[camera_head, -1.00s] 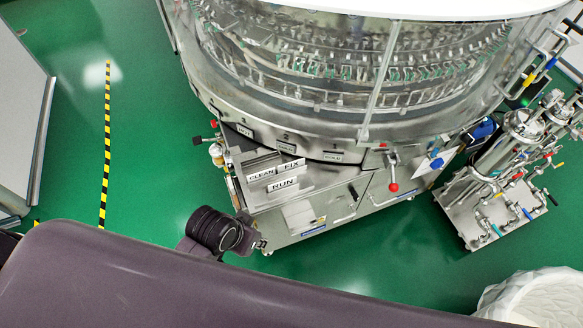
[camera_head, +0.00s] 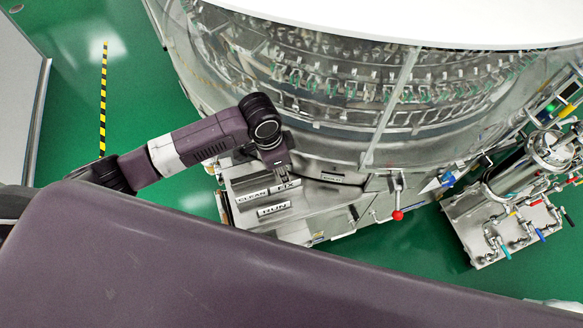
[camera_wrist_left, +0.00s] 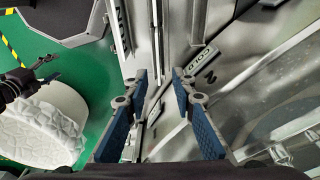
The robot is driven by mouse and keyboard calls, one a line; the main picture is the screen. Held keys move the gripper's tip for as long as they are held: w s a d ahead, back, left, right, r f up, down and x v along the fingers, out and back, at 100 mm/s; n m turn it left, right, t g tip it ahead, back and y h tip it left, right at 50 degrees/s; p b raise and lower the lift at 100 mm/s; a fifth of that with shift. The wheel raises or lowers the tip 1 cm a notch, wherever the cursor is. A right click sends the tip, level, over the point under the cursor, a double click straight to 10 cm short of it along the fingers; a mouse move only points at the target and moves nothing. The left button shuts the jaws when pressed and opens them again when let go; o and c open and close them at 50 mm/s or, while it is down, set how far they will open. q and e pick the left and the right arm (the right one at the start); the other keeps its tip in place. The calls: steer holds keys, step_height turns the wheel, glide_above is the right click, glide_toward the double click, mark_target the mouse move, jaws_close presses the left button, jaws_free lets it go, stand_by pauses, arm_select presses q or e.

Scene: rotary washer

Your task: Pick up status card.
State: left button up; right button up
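The status cards sit in a holder on the machine's front in the head view: CLEAN (camera_head: 252,195), FIX (camera_head: 287,185) and RUN (camera_head: 273,209). My left gripper (camera_head: 275,160) is beside and just above this holder, partly hidden by its wrist. In the left wrist view the left gripper (camera_wrist_left: 158,88) is open, with blue pads apart and no card held between them.
The round washer (camera_head: 330,130) stands directly behind the cards. A red-knobbed lever (camera_head: 398,214) sticks out right of the holder. A piped valve stand (camera_head: 490,240) is at the right. A white rounded tub (camera_wrist_left: 45,125) shows in the wrist view.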

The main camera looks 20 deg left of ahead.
mark_target(286, 188)
arm_select(q)
steer(key=shift+s+f, duration=0.1)
steer(key=shift+f, duration=0.2)
steer(key=f, duration=0.2)
steer(key=shift+s+d+f, duration=0.1)
steer(key=shift+s+f, duration=0.3)
arm_select(e)
steer(key=s+g, duration=0.1)
steer(key=s, duration=0.8)
arm_select(q)
steer(key=shift+w+d+f+p, duration=0.1)
steer(key=shift+w+f+p, duration=0.1)
steer(key=shift+f, duration=0.45)
steer(key=shift+w+f+p, duration=0.1)
steer(key=shift+w+f, duration=0.05)
steer(key=shift+f, duration=1)
steer(key=shift+w+f, duration=0.1)
steer(key=shift+f, duration=0.1)
jaws_close()
arm_select(e)
steer(key=shift+w+r, duration=0.2)
steer(key=shift+w, duration=0.85)
steer(key=shift+w+r, duration=0.15)
steer(key=shift+w, duration=0.9)
